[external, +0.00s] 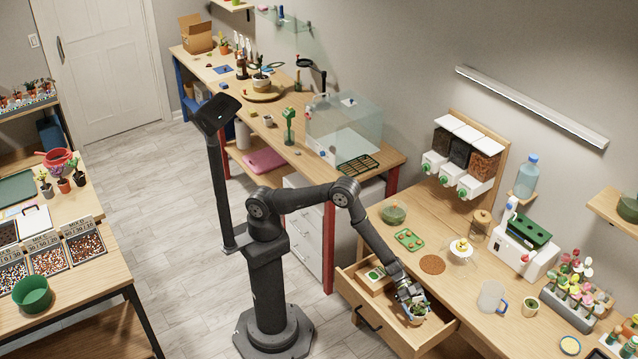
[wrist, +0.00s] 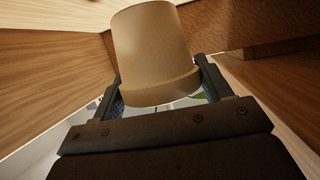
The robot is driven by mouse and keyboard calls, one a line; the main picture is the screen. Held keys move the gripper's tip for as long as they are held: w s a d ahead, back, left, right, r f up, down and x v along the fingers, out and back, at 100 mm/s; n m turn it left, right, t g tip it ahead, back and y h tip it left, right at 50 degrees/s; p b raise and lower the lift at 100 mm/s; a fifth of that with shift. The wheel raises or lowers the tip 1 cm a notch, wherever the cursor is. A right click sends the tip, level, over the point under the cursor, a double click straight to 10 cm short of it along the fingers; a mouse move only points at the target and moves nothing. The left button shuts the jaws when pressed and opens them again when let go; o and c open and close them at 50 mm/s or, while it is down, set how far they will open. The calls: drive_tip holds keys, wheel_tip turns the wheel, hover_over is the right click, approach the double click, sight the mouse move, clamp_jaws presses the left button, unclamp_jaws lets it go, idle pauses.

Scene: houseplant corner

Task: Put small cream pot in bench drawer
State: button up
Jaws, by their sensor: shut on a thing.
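The small cream pot (wrist: 152,45) fills the upper middle of the wrist view, a plain tan-cream cup with a thicker rim band toward my gripper (wrist: 162,88). The two fingers sit on either side of it and are shut on it. Wooden walls lie close around the pot in the wrist view. I cannot tell whether the pot touches the drawer floor.
On the bench above stand a glass mug (external: 491,297), a small potted plant (external: 530,305), a round brown mat (external: 432,264) and a green tray (external: 409,240).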

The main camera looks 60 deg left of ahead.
sight(412, 304)
drive_tip(key=shift+f, duration=1.2)
drive_tip(key=shift+f, duration=0.15)
drive_tip(key=o, duration=1.2)
drive_tip(key=v, duration=0.5)
drive_tip(key=shift+w+a+r, duration=0.1)
drive_tip(key=shift+a+r, duration=0.1)
drive_tip(key=shift+r, duration=0.2)
wheel_tip(412, 304, up, 6)
drive_tip(key=shift+d+r, duration=0.15)
drive_tip(key=shift+r, duration=0.1)
